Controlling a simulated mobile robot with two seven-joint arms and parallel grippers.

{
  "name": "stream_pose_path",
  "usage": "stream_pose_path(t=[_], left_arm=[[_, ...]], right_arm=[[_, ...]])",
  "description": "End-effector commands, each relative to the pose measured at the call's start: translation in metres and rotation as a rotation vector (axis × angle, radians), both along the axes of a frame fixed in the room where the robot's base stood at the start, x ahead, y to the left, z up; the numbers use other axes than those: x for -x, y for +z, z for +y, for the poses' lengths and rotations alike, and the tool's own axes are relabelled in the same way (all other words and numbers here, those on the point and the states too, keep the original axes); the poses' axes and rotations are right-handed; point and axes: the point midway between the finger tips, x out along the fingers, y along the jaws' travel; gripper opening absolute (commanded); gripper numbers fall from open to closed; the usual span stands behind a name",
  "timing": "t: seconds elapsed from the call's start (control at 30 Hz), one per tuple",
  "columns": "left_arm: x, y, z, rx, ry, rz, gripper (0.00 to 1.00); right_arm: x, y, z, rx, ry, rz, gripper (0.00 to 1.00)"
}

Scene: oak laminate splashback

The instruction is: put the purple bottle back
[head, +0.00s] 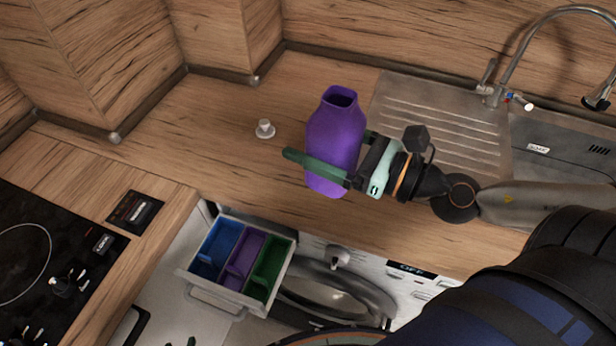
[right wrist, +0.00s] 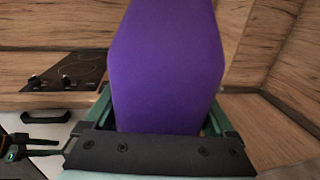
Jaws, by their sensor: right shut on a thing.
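The purple bottle (head: 335,132) is upright with an open, uncapped mouth, over the counter left of the sink. It fills the middle of the right wrist view (right wrist: 165,65). My right gripper (head: 338,172) is shut around its lower body, coming from the right. I cannot tell whether its base touches the counter. A small white cap (head: 265,129) is on the counter to its left. My left gripper (right wrist: 22,150) seems to show only partly at the lower left of the right wrist view; its jaws are unclear.
A washing machine drawer (head: 187,275) with blue, purple and green compartments is pulled out below the counter (head: 230,170). A hob (head: 45,250) is at the left. The sink's ribbed drainer (head: 440,115) and tap (head: 497,93) are at the right. The counter behind the cap is clear.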

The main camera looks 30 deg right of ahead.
Motion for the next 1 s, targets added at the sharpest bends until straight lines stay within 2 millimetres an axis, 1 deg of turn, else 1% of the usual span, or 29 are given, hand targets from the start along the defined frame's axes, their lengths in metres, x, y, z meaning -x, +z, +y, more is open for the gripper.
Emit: stream_pose_path(t=[0.3, 0.6, 0.67, 0.77, 0.9, 0.93, 1.0], left_arm=[[0.000, -0.002, 0.000, 0.000, 0.000, 0.001, 0.50], [0.000, -0.003, 0.000, 0.000, 0.000, 0.001, 0.50], [0.000, -0.005, 0.000, 0.000, 0.000, 0.001, 0.50], [0.000, -0.012, 0.000, 0.000, 0.000, 0.001, 0.50], [0.000, -0.029, 0.000, 0.000, 0.000, 0.001, 0.50], [0.001, -0.025, 0.000, 0.000, 0.000, 0.002, 0.50], [0.001, -0.026, 0.000, -0.001, 0.000, 0.003, 0.50]], right_arm=[[0.017, -0.001, 0.006, -0.004, 0.090, 0.001, 0.00], [0.029, -0.006, 0.011, 0.003, 0.147, 0.007, 0.00], [0.029, -0.007, 0.012, 0.006, 0.155, 0.006, 0.00], [0.023, -0.013, 0.011, 0.010, 0.162, 0.005, 0.00], [0.007, -0.023, 0.008, 0.016, 0.163, 0.002, 0.00], [0.001, -0.021, 0.007, 0.009, 0.157, 0.002, 0.00], [-0.009, -0.023, 0.004, 0.006, 0.156, 0.002, 0.00]])
